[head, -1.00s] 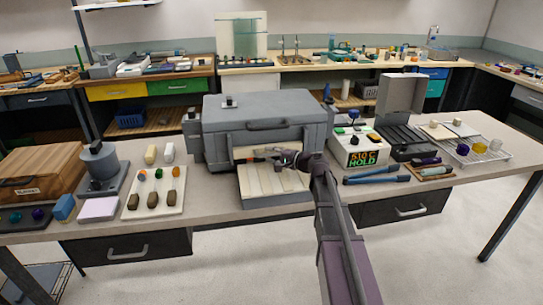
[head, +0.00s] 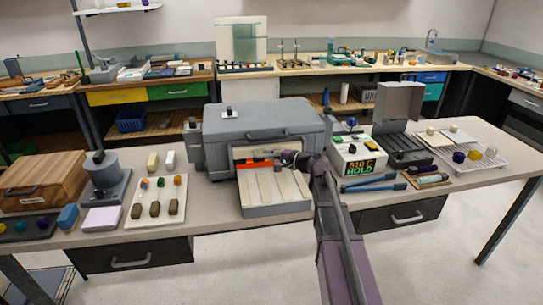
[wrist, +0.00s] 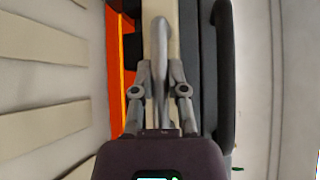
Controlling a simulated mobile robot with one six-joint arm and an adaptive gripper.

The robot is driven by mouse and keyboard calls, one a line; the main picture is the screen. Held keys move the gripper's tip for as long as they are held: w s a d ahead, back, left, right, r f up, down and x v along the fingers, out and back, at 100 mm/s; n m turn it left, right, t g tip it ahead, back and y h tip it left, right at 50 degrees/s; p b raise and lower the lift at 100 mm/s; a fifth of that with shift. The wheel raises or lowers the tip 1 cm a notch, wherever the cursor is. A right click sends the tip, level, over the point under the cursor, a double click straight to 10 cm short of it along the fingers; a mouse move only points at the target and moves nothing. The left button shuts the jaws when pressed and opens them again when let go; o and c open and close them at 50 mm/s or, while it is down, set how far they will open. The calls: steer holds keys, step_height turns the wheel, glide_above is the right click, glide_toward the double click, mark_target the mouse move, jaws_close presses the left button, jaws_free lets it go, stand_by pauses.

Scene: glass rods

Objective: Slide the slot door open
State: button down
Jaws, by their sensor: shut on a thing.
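The grey kiln (head: 230,125) stands mid-table with a slot in its front. The slot door (wrist: 187,50) is a cream strip beside the slot in the wrist view, and it shows above the slot in the head view (head: 250,152). An orange glowing gap (head: 262,163) is open below the door, and it also shows in the wrist view (wrist: 122,75). My gripper (head: 287,157) is at the door's front. In the wrist view its fingers (wrist: 161,88) are shut around a grey upright handle (wrist: 161,40). Where the handle joins the door is partly hidden.
A slatted cream shelf (head: 275,187) juts out below the slot. The lid's dark handle (wrist: 223,85) is close beside my fingers. A controller box (head: 358,155) and blue-handled tools (head: 372,185) lie to the right. A white tray of pieces (head: 157,200) lies to the left.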

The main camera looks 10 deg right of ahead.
steer(key=shift+r, duration=0.25)
steer(key=c, duration=0.6)
jaws_free()
steer(key=shift+c, duration=0.2)
steer(key=shift+s, duration=0.1)
